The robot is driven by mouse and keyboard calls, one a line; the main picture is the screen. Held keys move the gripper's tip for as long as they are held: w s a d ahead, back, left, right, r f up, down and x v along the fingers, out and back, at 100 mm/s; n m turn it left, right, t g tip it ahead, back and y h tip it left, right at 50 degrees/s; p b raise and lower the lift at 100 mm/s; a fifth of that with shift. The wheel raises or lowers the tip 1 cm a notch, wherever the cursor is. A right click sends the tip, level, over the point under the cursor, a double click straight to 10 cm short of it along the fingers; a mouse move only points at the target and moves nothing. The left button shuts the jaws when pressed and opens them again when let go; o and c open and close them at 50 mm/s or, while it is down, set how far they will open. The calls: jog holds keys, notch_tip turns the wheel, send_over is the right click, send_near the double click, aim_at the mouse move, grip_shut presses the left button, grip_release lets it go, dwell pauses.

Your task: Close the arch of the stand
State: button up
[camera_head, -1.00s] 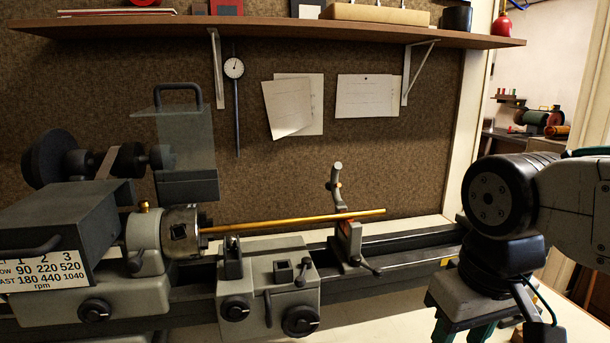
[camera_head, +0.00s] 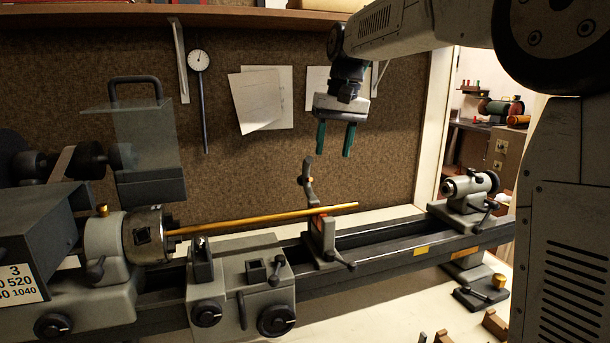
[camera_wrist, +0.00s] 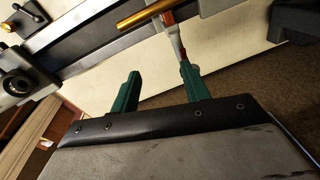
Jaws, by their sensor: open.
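The stand (camera_head: 322,238) is clamped on the lathe bed, with a brass rod (camera_head: 262,218) lying across it. Its arch (camera_head: 307,182) stands up, swung open above the rod. In the wrist view the arch (camera_wrist: 172,42) runs down from the rod (camera_wrist: 143,13) toward the finger at right. My gripper (camera_head: 335,154) is open and empty, fingers pointing down, above and slightly right of the arch in the head view. In the wrist view my gripper (camera_wrist: 158,84) shows both green fingers apart. Whether the right finger touches the arch I cannot tell.
The chuck (camera_head: 148,236) holds the rod's left end. A clear guard (camera_head: 146,135) stands above it. The carriage (camera_head: 238,285) is left of the stand, and the tailstock (camera_head: 470,190) is at the right. A shelf (camera_head: 250,17) runs overhead.

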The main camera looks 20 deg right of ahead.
aim_at(304, 174)
jog(key=w+a+f, duration=0.2)
jog(key=w+a, duration=0.1)
jog(key=w, duration=0.5)
jog(key=shift+n+g+y, duration=0.3)
jog(key=shift+g+y, duration=0.1)
jog(key=f, duration=0.5)
jog(key=a+f, duration=0.1)
jog(key=f, duration=0.1)
jog(key=shift+w+a+f, duration=0.1)
jog(key=shift+w+f, duration=0.05)
jog(key=shift+f, duration=0.15)
grip_shut()
